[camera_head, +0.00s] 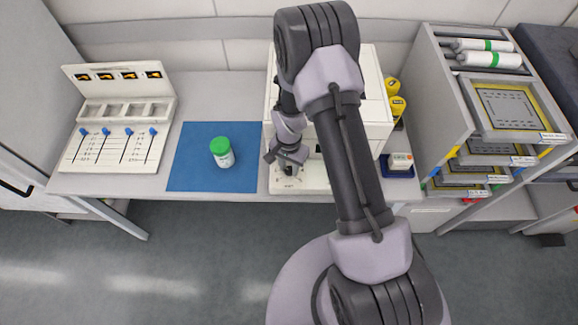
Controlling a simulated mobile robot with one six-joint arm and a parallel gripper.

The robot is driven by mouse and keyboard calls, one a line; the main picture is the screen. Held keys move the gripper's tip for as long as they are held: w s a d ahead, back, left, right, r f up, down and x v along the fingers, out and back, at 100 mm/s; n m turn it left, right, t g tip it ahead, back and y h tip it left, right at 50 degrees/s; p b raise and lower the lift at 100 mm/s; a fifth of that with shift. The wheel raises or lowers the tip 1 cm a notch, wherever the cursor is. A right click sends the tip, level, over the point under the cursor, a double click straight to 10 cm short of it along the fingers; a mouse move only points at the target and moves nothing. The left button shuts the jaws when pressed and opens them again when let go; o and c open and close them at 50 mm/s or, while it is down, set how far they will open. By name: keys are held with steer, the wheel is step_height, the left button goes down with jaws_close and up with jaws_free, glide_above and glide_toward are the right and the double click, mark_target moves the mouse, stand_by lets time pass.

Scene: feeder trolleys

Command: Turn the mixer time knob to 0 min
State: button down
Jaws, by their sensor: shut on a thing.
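The mixer (375,88) is a large white box on the bench, mostly hidden behind my arm. Its low front base (318,184) carries a small dial with dark markings near the left front. My gripper (289,170) points down at this dial and is shut on the time knob, which is mostly hidden under the fingers. The knob's pointer and the value it stands at are too small to read.
A blue mat (187,172) with a green-lidded jar (222,152) lies left of the mixer. A white slider panel (113,150) stands further left.

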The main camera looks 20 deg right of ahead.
mark_target(289, 170)
steer(key=n+b, duration=0.2)
steer(key=n, duration=0.3)
steer(key=shift+n, duration=0.3)
steer(key=n+b, duration=0.1)
steer(key=n, duration=0.5)
steer(key=shift+n, duration=0.3)
stand_by(0.4)
steer(key=c, duration=1.1)
jaws_free()
steer(key=shift+o, duration=0.2)
step_height(289, 170, up, 18)
steer(key=p, duration=0.4)
steer(key=shift+f, duration=0.25)
